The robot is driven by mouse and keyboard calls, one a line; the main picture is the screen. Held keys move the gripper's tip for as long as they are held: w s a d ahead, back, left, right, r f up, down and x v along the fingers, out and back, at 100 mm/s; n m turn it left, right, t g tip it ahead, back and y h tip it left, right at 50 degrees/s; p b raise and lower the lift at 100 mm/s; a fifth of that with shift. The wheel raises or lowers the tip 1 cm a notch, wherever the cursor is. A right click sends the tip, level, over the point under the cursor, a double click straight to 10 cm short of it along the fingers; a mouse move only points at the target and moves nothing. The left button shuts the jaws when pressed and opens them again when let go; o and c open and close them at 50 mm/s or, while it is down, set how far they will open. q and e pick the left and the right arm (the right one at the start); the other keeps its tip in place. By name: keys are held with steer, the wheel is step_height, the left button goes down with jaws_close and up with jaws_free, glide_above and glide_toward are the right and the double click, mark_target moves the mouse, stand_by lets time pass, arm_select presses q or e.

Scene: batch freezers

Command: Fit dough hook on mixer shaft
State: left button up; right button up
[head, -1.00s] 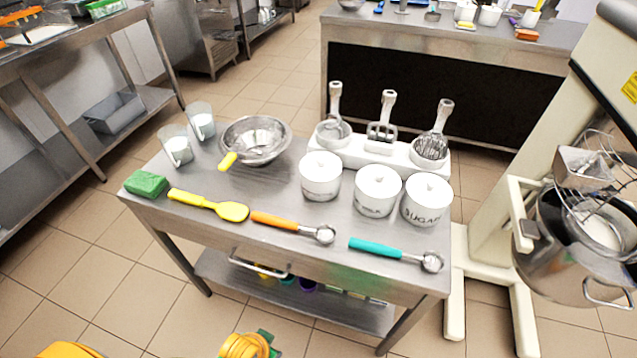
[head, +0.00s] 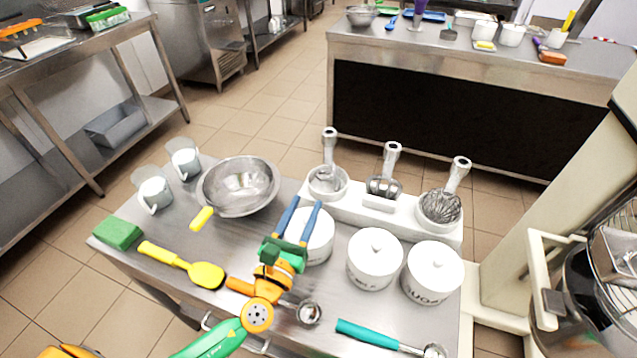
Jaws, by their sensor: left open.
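A white holder (head: 410,218) at the back right of the steel table bears three mixer tools: a left tool (head: 329,160), a middle tool (head: 387,172) and a wire whisk (head: 445,200). Their handles point up. I cannot tell for sure which of the other two is the dough hook. My left gripper (head: 305,204) is open and empty, its blue fingers over the leftmost white canister (head: 320,240), short of the holder. The mixer (head: 512,235) stands at the right edge, with its bowl (head: 580,300) and wire guard (head: 622,235). Its shaft cannot be made out. My right gripper is out of view.
Two more white canisters (head: 374,258) stand before the holder. A steel bowl (head: 240,185), cups (head: 153,190), a green sponge (head: 118,232), a yellow spatula (head: 185,265) and a teal-handled scoop (head: 370,335) lie around. A counter (head: 480,110) stands behind.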

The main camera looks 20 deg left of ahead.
mark_target(327, 157)
arm_select(q)
steer(key=shift+w+d+m, duration=0.25)
steer(key=shift+w+m, duration=0.15)
steer(key=shift+w, duration=0.2)
steer(key=shift+a+r, duration=0.1)
steer(key=shift+r, duration=0.1)
steer(key=shift+w+r, duration=0.75)
steer(key=shift+w, duration=0.15)
steer(key=w+b, duration=0.1)
steer(key=w, duration=0.4)
steer(key=w+b, duration=0.1)
steer(key=w, duration=0.4)
steer(key=shift+d+r+b, duration=0.2)
steer(key=shift+b, duration=0.15)
steer(key=shift+w+r, duration=0.15)
steer(key=shift+w, duration=0.5)
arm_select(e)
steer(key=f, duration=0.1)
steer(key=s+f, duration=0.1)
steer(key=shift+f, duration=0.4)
arm_select(q)
jaws_close()
steer(key=shift+r, duration=0.1)
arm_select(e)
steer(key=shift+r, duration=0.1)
